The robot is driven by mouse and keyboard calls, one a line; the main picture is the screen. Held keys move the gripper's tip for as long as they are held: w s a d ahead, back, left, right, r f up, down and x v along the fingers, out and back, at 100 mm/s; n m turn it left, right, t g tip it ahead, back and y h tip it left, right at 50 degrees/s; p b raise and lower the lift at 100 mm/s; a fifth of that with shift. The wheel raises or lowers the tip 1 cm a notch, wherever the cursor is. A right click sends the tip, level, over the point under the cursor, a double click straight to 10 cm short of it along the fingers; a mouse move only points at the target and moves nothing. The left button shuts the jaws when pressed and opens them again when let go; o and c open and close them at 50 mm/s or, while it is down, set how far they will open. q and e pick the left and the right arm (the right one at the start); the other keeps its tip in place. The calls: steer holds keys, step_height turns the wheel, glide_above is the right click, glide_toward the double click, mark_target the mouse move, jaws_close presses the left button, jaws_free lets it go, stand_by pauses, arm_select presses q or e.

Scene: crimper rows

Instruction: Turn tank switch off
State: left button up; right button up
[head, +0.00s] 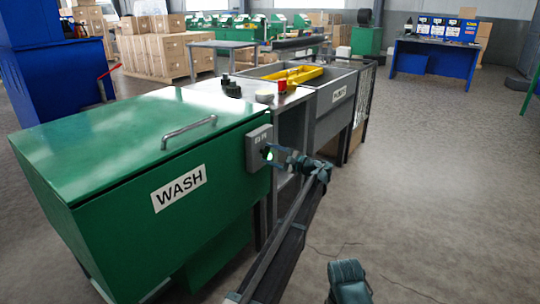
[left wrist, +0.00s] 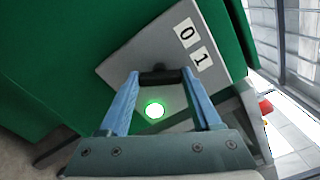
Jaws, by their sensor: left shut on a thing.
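The tank switch is a grey box (head: 259,148) on the right end of the green WASH tank (head: 150,150). In the left wrist view the switch box (left wrist: 122,71) carries labels 0 and 1, a black knob (left wrist: 160,75) and a lit green lamp (left wrist: 154,110). My left gripper (head: 270,154) is at the front of the box. In the left wrist view its blue fingers (left wrist: 158,80) are on both sides of the black knob, shut on it. The knob's exact pointing is hard to tell.
The tank lid has a metal handle (head: 189,131). A grey rinse tank (head: 338,92) with a yellow tray (head: 292,75) stands behind, past a bench with a red object (head: 282,86). Open floor (head: 430,170) lies to the right. A blue desk (head: 435,58) stands far back.

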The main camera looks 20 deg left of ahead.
arm_select(q)
steer(key=shift+n, duration=0.3)
steer(key=shift+c, duration=0.3)
steer(key=n, duration=0.5)
steer(key=shift+n, duration=0.3)
steer(key=n, duration=0.5)
steer(key=shift+n, duration=0.3)
steer(key=shift+d, duration=0.1)
steer(key=o, duration=1.4)
steer(key=v, duration=1.4)
steer(key=x, duration=1.4)
